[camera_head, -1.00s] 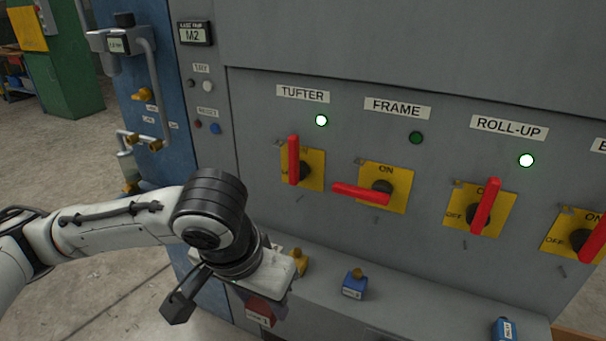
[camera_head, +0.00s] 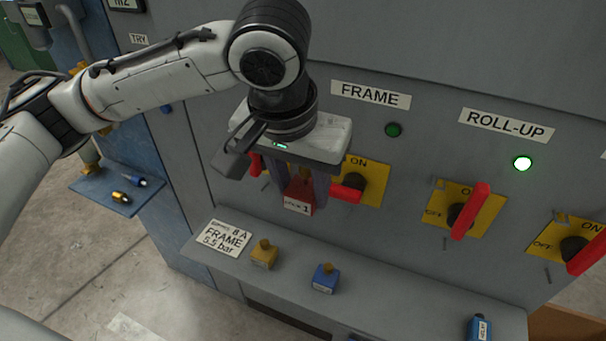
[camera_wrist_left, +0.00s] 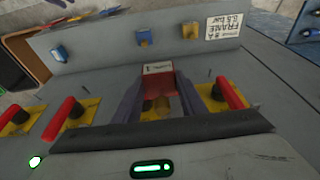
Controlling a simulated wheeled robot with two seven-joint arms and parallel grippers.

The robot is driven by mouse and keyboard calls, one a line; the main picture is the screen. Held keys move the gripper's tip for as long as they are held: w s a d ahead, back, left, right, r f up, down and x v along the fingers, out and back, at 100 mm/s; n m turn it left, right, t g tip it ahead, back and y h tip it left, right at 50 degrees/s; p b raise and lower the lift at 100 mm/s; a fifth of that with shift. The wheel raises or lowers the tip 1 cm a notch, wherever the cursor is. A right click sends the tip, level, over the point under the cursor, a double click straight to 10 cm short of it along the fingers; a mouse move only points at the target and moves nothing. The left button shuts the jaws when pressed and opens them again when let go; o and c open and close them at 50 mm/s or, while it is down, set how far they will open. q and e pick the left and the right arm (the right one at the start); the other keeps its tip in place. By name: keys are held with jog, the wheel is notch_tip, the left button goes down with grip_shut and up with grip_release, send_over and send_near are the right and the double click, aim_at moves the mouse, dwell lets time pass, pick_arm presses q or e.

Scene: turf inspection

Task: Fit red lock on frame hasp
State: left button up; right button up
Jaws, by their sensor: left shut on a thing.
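My left gripper (camera_head: 298,190) is shut on the red lock (camera_head: 300,190), which has a white label and hangs between the fingers in front of the panel. The red lock also shows in the left wrist view (camera_wrist_left: 158,80), labelled end outward. The FRAME switch (camera_head: 350,188) has a red handle on a yellow plate, just right of the lock; its handle lies roughly sideways. The gripper covers the left part of that plate, so the hasp there is hidden and I cannot tell whether the lock touches it. My right gripper is not in view.
A yellow lock (camera_head: 264,254) and a blue lock (camera_head: 325,278) stand on the ledge below, beside a FRAME card (camera_head: 224,238). Another blue lock (camera_head: 480,328) is at lower right. The ROLL-UP switch (camera_head: 466,212) is to the right. The TUFTER switch is mostly covered by my arm.

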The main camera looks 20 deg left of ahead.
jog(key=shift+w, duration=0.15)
pick_arm(q)
jog(key=shift+r+p, duration=0.25)
jog(key=shift+p, duration=0.6)
jog(key=shift+w+f, duration=0.1)
jog(key=shift+w, duration=0.3)
jog(key=shift+w+d+f+p, duration=0.1)
jog(key=shift+w+p, duration=0.4)
jog(key=shift+w, duration=0.8)
jog(key=shift+w+f+p, duration=0.1)
jog(key=shift+w+p, duration=0.4)
jog(key=shift+w, duration=0.75)
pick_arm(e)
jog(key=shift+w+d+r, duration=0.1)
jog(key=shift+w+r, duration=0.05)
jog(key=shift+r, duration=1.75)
